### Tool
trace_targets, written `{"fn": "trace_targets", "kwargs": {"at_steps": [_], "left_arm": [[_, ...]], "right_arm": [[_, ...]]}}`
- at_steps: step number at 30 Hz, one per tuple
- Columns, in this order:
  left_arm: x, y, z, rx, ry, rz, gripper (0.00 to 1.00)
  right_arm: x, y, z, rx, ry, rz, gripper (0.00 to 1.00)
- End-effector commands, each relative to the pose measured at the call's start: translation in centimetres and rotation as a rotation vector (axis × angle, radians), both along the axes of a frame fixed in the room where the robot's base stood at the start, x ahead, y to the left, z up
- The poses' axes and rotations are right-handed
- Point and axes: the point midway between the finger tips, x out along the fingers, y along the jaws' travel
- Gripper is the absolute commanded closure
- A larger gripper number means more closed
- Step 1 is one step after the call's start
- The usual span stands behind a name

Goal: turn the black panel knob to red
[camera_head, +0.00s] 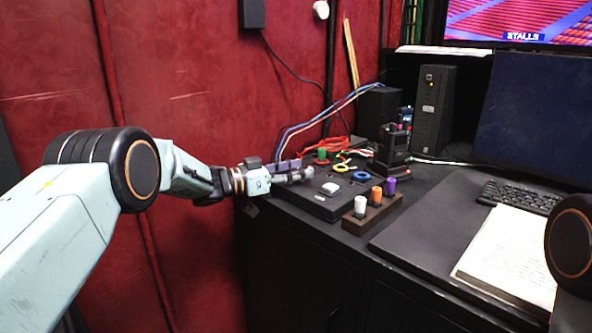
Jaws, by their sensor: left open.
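A low black panel (318,207) lies near the left edge of the black desk. A pale button (341,192) and a small dark round part (330,187) show on its top. I cannot tell for sure whether the round part is the knob, and no red mark on the panel is clear. My left gripper (304,175) reaches in from the left over the panel's back left part and hides some of it. Its jaws are open; whether they touch anything is too small to tell. My right gripper is out of view.
A wooden block (354,225) with white, orange and purple pegs stands right of the panel. Green (322,156), yellow (343,167) and blue (361,175) rings sit behind. A notebook (508,255), keyboard (520,197) and monitor (535,115) are at right; a red wall (200,60) is left.

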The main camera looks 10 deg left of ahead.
Motion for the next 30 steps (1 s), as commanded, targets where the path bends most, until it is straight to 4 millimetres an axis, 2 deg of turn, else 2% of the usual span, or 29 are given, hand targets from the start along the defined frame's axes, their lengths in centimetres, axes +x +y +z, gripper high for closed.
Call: {"fn": "trace_targets", "kwargs": {"at_steps": [4,8,21,30], "left_arm": [[-0.2,0.4,0.0,0.0,0.001,0.001,0.5],[-1.1,1.6,0.0,-0.002,0.002,0.003,0.5],[-6.2,8.2,0.1,-0.002,0.0,0.003,0.5],[-7.4,9.5,0.0,0.0,0.0,0.0,0.5]], "right_arm": [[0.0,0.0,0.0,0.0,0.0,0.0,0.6],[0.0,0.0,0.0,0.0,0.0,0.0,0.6],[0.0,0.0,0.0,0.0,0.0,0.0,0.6],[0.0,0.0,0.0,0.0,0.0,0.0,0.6]]}}
